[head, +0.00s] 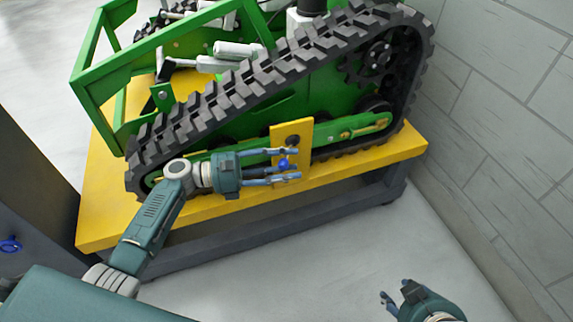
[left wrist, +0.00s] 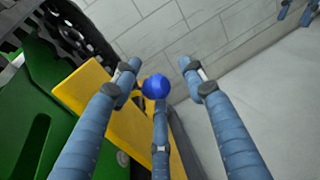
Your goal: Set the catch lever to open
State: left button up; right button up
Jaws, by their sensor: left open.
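A yellow plate (head: 292,134) stands upright at the side of the green tracked carrier (head: 270,105). A blue ball-shaped knob (head: 284,164) shows in front of it, and I take this as the end of the catch lever. The lever's arm is hidden, so its setting cannot be told. My left gripper (head: 298,165) is open, with its fingers on either side of the knob. In the left wrist view the knob (left wrist: 155,86) is between the spread fingers, with the plate (left wrist: 100,95) to the left; contact cannot be told. My right gripper (head: 396,291) is open and empty at the lower right.
The carrier stands on a yellow-topped bench (head: 398,147) with a dark frame. A grey block wall (head: 500,120) is close on the right. A dark cabinet (head: 35,190) with a blue handle (head: 10,245) is at left. The floor before the bench is clear.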

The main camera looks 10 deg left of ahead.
pick_arm(q)
jog(key=v, duration=1.2)
jog(key=shift+a+f, duration=0.1)
jog(key=shift+f, duration=0.05)
